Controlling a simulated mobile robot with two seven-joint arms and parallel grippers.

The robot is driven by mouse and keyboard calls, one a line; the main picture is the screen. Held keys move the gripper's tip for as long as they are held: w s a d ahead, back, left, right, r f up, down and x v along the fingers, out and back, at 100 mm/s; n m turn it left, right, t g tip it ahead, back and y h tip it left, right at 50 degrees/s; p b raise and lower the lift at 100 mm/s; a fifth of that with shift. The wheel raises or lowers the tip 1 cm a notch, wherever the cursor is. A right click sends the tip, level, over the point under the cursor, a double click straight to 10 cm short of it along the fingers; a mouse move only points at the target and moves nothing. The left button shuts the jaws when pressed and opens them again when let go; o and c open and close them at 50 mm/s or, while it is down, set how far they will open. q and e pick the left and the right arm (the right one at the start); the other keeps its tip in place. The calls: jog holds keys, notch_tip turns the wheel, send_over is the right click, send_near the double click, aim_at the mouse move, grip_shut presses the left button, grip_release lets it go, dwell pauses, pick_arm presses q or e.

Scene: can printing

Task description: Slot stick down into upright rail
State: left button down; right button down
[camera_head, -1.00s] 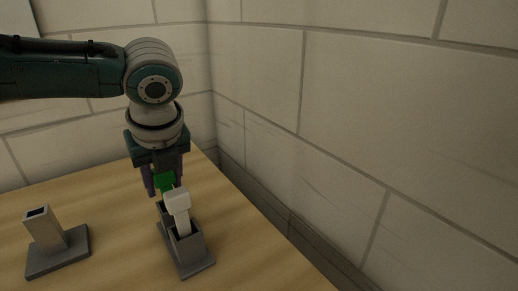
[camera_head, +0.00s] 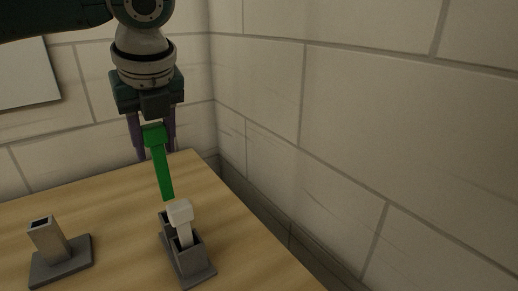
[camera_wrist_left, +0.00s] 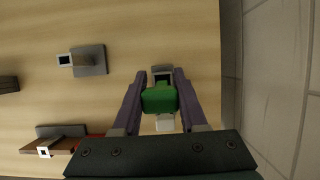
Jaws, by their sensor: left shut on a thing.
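My left gripper (camera_head: 154,138) is shut on the top of a green stick (camera_head: 162,175), which hangs down almost upright. It holds the stick above a grey two-slot holder (camera_head: 191,271); the stick's lower end shows just over the holder's far part. A white stick (camera_head: 181,212) with a block-shaped head stands in the near slot. An upright rail (camera_head: 50,240), a square hollow tube on a flat grey base, stands to the left with its open top visible. In the left wrist view the green stick's head (camera_wrist_left: 159,98) sits between the fingers. My right gripper is not in view.
The wooden table (camera_head: 112,215) is clear between rail and holder. A wall (camera_head: 330,130) stands close beyond the table's right edge. The left wrist view also shows a second tube piece (camera_wrist_left: 60,146), a red thing (camera_wrist_left: 95,148) and a dark block (camera_wrist_left: 8,84) at the left.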

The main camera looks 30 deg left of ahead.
pick_arm(q)
notch_tip(320, 180, up, 18)
jog(key=p, duration=1.1)
dwell(0.7)
jog(key=shift+f, duration=0.15)
